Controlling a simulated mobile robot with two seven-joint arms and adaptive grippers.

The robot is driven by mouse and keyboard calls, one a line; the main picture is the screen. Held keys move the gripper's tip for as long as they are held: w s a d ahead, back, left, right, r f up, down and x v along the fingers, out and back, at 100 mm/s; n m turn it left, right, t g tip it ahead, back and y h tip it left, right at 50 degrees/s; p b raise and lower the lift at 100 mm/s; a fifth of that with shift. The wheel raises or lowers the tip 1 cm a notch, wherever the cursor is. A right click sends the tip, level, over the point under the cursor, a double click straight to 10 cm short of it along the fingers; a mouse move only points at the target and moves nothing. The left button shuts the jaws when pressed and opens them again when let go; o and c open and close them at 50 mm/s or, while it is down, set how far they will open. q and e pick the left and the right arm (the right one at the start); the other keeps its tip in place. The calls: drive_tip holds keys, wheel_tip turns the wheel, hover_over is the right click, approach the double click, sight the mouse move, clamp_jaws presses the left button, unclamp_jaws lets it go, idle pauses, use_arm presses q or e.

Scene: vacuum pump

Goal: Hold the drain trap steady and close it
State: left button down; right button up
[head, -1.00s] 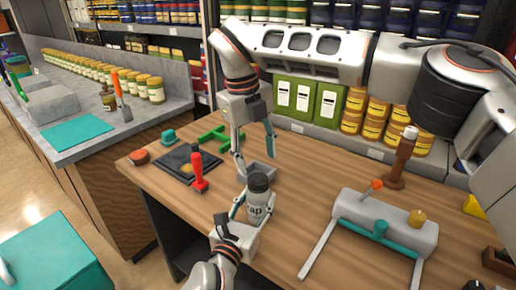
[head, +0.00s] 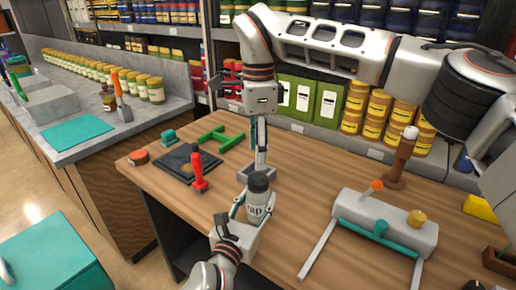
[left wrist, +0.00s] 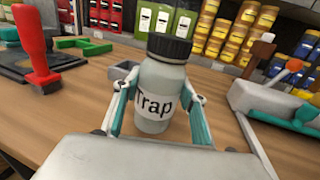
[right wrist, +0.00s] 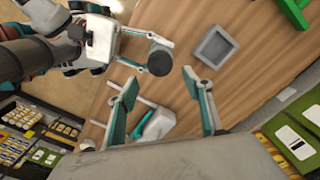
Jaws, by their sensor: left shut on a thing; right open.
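The drain trap, a grey bottle labelled "Trap" (left wrist: 155,95), stands upright on the wooden bench between the fingers of my left gripper (head: 252,212), which is shut on its body. A black cap (left wrist: 169,47) sits on top of the bottle; it also shows from above in the right wrist view (right wrist: 161,60). I cannot tell how tightly it is seated. My right gripper (right wrist: 160,84) is open and empty, pointing down. In the head view it is above and behind the cap, near a small grey tray (right wrist: 214,46), with its fingers seen almost edge-on.
A green frame part (head: 222,138) lies behind. A grey and teal pump unit (head: 385,222) stands to the right. Bare wood lies between the trap and the pump unit.

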sight(258, 179)
drive_tip(key=shift+f, duration=0.15)
drive_tip(key=shift+f, duration=3.9)
drive_tip(key=c, duration=1.2)
drive_tip(key=shift+o, duration=0.2)
